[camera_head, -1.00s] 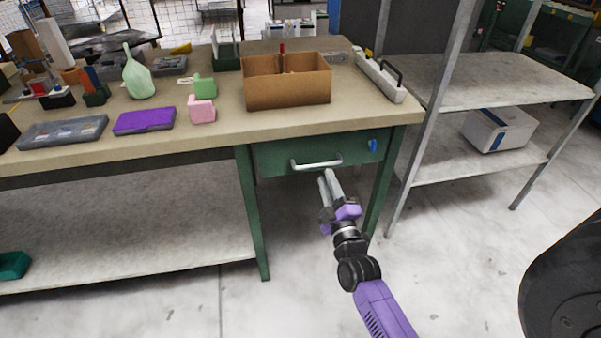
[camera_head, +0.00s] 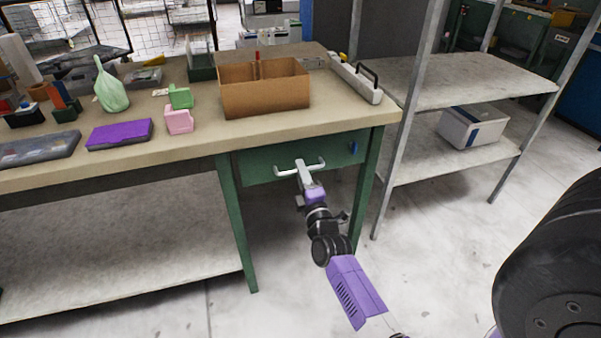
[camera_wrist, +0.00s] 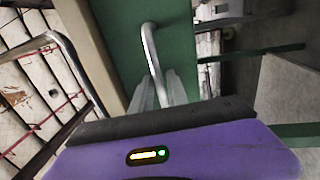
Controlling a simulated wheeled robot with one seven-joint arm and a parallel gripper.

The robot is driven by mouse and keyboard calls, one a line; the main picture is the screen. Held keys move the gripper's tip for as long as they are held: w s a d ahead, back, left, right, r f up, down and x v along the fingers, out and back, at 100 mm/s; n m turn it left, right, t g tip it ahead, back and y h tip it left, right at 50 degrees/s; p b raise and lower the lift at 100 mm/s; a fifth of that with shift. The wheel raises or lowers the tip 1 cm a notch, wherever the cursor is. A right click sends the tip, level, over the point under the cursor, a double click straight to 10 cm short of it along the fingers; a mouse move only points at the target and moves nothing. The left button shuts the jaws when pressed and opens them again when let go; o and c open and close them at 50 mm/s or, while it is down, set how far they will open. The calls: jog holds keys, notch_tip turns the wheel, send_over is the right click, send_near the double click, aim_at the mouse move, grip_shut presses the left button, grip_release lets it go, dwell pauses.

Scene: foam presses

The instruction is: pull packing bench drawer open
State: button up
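The packing bench (camera_head: 205,142) has a green drawer (camera_head: 258,164) under the right end of its top. The drawer front looks flush with the bench frame. A pale bar handle (camera_head: 318,165) runs across the drawer front and also shows in the wrist view (camera_wrist: 150,42). My gripper (camera_head: 303,169) is at the middle of this handle. In the wrist view my gripper's fingers (camera_wrist: 159,90) lie close on either side of the bar and look shut on it. The fingers hide the middle of the handle in the head view.
A cardboard box (camera_head: 265,97), a purple case (camera_head: 119,134) and other items stand on the bench. A grey shelf rack (camera_head: 440,160) with a white box (camera_head: 472,127) stands close to the right. The floor before the drawer is clear apart from my arm.

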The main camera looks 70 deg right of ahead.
jog(key=shift+w+d, duration=0.15)
jog(key=shift+d, duration=0.1)
jog(key=shift+r, duration=0.1)
grip_shut()
dwell(1.2)
